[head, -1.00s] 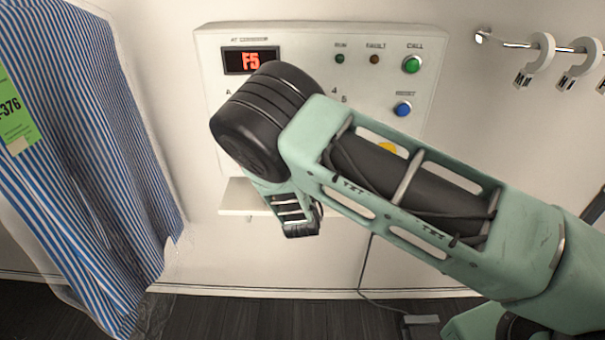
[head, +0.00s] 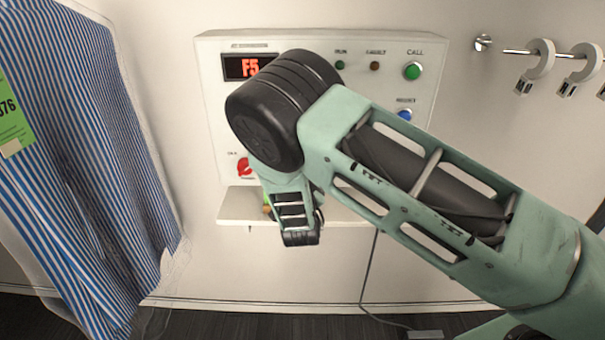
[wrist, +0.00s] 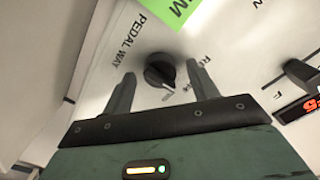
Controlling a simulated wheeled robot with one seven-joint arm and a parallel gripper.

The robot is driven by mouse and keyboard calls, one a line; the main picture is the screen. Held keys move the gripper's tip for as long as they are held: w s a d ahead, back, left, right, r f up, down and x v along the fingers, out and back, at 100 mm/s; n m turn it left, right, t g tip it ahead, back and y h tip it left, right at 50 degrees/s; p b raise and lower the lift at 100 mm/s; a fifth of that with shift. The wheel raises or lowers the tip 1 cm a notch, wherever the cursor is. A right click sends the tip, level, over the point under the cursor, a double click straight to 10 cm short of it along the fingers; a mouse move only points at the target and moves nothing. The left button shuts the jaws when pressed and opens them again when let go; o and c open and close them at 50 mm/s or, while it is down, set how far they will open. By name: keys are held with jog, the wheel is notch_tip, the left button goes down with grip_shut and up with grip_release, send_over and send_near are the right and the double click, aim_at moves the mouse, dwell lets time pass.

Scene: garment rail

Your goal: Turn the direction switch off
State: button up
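A round black knob (wrist: 160,70) sits on the white panel in the wrist view, with "PEDAL WAY" printed beside it. I take it to be the direction switch; the other lettering around it is only partly readable. My gripper (wrist: 162,73) is open, with one finger on each side of the knob. I cannot tell if either finger touches it. In the head view my arm hides the knob and the fingers, in front of the lower part of the control panel (head: 215,90).
A second black switch (wrist: 300,73) stands right of the knob, near the red display (head: 250,66). A red knob (head: 244,167), green button (head: 412,71) and blue button (head: 404,115) show on the panel. A shelf (head: 235,208) juts out below. Striped garment (head: 80,150) hangs left.

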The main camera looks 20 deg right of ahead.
jog(key=b+v, duration=0.5)
jog(key=v, duration=1.2)
jog(key=shift+s+b, duration=0.2)
jog(key=shift+b, duration=0.2)
jog(key=shift+a, duration=0.1)
jog(key=s+a+n+g+y, duration=0.8)
jog(key=s+a+g+y, duration=0.1)
jog(key=a+g, duration=0.15)
jog(key=s+d+r+n+g, duration=0.1)
jog(key=s+r+n+g, duration=0.1)
jog(key=s, duration=0.3)
jog(key=s+d+r+n+g, duration=0.1)
jog(key=s+r+n+g, duration=0.1)
jog(key=s+n, duration=0.2)
jog(key=shift+s+d+r+n, duration=0.35)
jog(key=shift+s+r+n, duration=0.05)
jog(key=s+d+r+n+g+h, duration=0.1)
jog(key=s+d, duration=0.1)
jog(key=s+d+n+h, duration=0.1)
jog(key=s+d+n, duration=0.1)
jog(key=s+d+r+n+g, duration=0.1)
jog(key=s+d, duration=0.2)
jog(key=shift+r+n+g+h, duration=0.3)
jog(key=shift+g+h, duration=0.05)
jog(key=shift+h, duration=0.05)
jog(key=shift+c, duration=0.2)
